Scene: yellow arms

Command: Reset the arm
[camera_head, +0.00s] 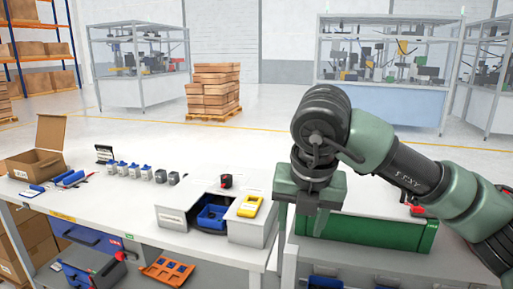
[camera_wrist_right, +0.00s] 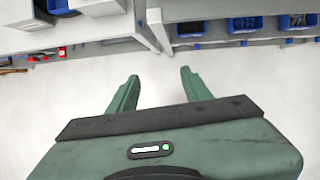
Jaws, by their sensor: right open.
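My right arm comes in from the right in the head view. Its green right gripper (camera_head: 299,220) points down in front of the workbench's green case. In the right wrist view the two fingers of the right gripper (camera_wrist_right: 155,88) are apart, with only pale floor between them. It holds nothing. My left arm and left gripper do not show in either view.
Blue bins (camera_wrist_right: 246,24) sit on shelves. Stacked boxes (camera_head: 213,90) stand behind.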

